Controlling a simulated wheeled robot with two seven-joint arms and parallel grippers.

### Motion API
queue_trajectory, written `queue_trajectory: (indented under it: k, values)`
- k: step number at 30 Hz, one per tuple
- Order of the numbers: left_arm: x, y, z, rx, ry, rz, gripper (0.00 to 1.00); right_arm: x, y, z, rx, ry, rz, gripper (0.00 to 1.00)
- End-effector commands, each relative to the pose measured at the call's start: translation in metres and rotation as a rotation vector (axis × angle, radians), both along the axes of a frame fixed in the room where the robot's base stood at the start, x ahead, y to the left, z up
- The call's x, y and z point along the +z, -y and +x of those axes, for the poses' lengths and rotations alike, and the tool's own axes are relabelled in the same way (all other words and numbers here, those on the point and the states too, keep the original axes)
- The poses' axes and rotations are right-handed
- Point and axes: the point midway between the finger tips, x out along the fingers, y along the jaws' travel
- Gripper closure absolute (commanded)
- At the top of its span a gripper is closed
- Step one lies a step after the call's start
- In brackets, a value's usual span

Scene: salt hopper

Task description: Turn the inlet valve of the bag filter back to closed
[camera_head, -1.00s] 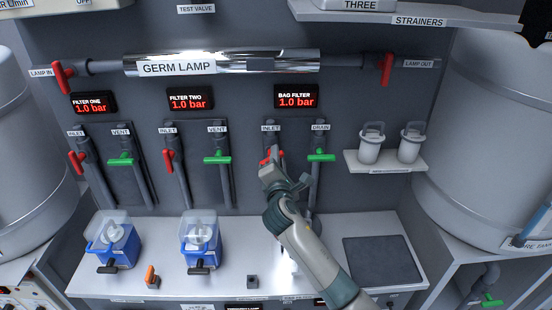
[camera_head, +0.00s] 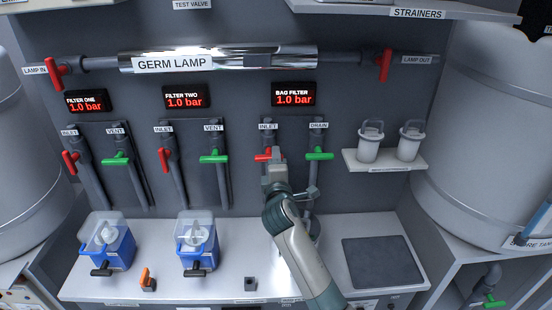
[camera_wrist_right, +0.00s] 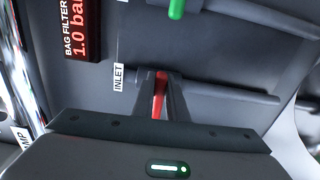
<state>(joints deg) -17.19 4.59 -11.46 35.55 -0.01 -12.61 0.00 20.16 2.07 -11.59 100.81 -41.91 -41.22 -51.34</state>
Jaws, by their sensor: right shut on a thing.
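The bag filter's inlet valve has a red handle (camera_head: 263,156) under the INLET label, below the BAG FILTER display (camera_head: 293,95) reading 1.0 bar. The handle lies about level, across its pipe. My right gripper (camera_head: 275,156) is at the handle's right part and hides some of it. In the right wrist view the red handle (camera_wrist_right: 159,97) sits between the two fingers (camera_wrist_right: 160,98), which are shut on it. The green drain handle (camera_head: 319,156) beside it is also level. My left gripper is not in view.
The red inlet handles of filter one (camera_head: 70,162) and filter two (camera_head: 165,160) are at the left. Blue filter housings (camera_head: 197,254) and an orange-topped piece (camera_head: 147,277) stand on the bench. A shelf with two white strainers (camera_head: 384,162) is to the right.

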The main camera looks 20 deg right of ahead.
Motion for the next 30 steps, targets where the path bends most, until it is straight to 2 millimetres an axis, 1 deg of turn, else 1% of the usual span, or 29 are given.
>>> queue_trajectory:
  k: [7, 8, 9, 10, 19, 23, 26, 30]
  values:
    - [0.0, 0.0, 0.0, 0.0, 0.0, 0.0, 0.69, -0.001, 0.0, 0.0, 0.0, -0.003, 0.0, 1.0]
    - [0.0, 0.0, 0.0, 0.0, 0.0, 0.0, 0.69, -0.001, 0.0, 0.0, 0.0, -0.003, 0.0, 0.8]
    - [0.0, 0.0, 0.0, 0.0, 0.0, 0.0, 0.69, -0.001, 0.0, 0.0, 0.0, -0.002, -0.001, 0.71]
    - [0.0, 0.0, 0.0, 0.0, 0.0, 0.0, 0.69, -0.001, 0.0, 0.0, 0.0, -0.002, -0.001, 0.69]
    - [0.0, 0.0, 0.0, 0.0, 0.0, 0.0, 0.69, -0.001, 0.0, 0.0, 0.0, -0.002, -0.002, 0.69]
    - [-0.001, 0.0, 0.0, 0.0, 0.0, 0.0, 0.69, -0.001, -0.001, -0.004, 0.0, -0.002, -0.002, 0.69]
    - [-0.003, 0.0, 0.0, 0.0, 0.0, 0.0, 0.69, -0.002, -0.003, -0.01, 0.001, -0.001, -0.001, 0.69]
    - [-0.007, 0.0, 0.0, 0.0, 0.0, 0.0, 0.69, -0.002, -0.007, -0.026, 0.0, -0.001, -0.002, 0.69]
